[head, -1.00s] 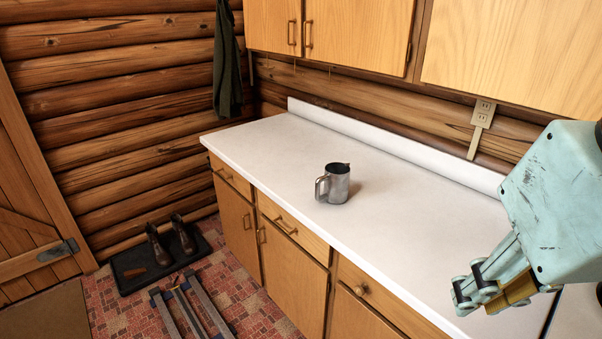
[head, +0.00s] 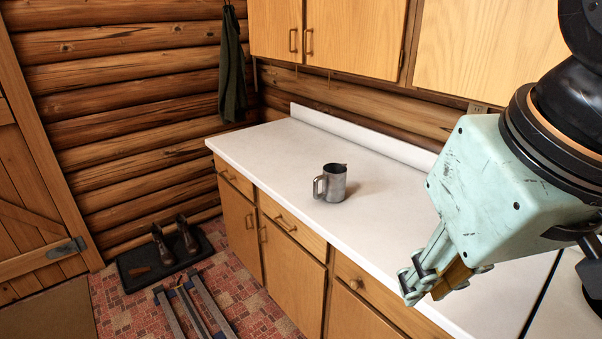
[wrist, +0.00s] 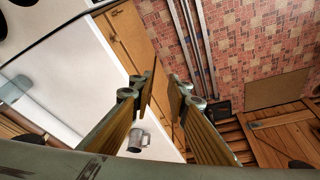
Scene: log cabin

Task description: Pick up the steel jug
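The steel jug (head: 335,184) stands upright on the white countertop (head: 290,150), with its handle toward the left in the head view. In the wrist view the jug (wrist: 136,142) shows small and distant beside the left finger. My gripper (head: 408,287) is to the right of the jug and nearer the camera in the head view, well apart from it. In the wrist view my gripper (wrist: 163,75) has its two fingers spaced apart with nothing between them.
Wall cabinets (head: 350,40) hang above the back of the counter. Drawers and doors (head: 290,245) form its front. Boots (head: 175,240) stand on a dark tray on the floor, near metal rails (head: 195,310). The counter around the jug is clear.

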